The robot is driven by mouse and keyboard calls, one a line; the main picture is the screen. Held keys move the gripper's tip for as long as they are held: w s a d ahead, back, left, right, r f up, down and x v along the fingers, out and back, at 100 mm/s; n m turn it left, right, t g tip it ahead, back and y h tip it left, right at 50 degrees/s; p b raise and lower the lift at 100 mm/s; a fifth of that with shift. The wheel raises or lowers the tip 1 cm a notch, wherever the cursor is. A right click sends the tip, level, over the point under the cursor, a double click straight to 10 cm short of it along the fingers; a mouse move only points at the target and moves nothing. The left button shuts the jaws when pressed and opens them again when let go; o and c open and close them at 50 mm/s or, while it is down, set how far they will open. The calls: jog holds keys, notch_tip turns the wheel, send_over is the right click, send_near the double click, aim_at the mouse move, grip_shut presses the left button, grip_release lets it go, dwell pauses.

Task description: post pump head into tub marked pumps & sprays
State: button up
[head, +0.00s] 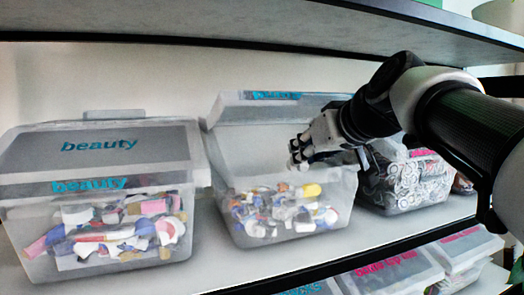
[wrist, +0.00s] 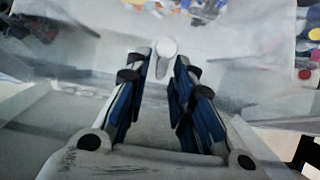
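My gripper (head: 300,152) is above the middle clear tub (head: 232,205), near its right side. In the wrist view, a small white piece with a rounded top (wrist: 166,48), apparently the pump head, sits between my two fingertips (wrist: 164,62). The fingers look closed on it. The middle tub's lid (head: 272,103) is raised at the back, with teal lettering partly readable. Small mixed coloured pieces lie inside the tub. I cannot read "pumps & sprays" on any label here.
A closed tub marked "beauty" (head: 98,150) stands at left. A shelf (head: 200,20) hangs overhead. More pink-labelled tubs (head: 395,270) sit below.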

jog(key=o, duration=0.3)
jog(key=shift+o, duration=0.2)
jog(key=v, duration=1.2)
jog(key=s+f+m+g+h+b, duration=0.1)
jog(key=s+f+b, duration=0.6)
jog(key=f, duration=1.4)
jog(key=s+a+f+m+g+h+b, duration=0.1)
jog(key=s+f+g+b, duration=0.3)
jog(key=f, duration=1.8)
jog(key=s+f+m+g+h+b, duration=0.1)
jog(key=s+f+b, duration=0.9)
jog(key=f, duration=1.2)
jog(key=g+b, duration=0.1)
jog(key=b, duration=0.3)
jog(key=shift+a+g+h+b, duration=0.25)
jog(key=shift+g+h+b, duration=0.05)
jog(key=shift+h, duration=0.1)
jog(key=shift+s+f, duration=0.1)
jog(key=shift+f, duration=0.05)
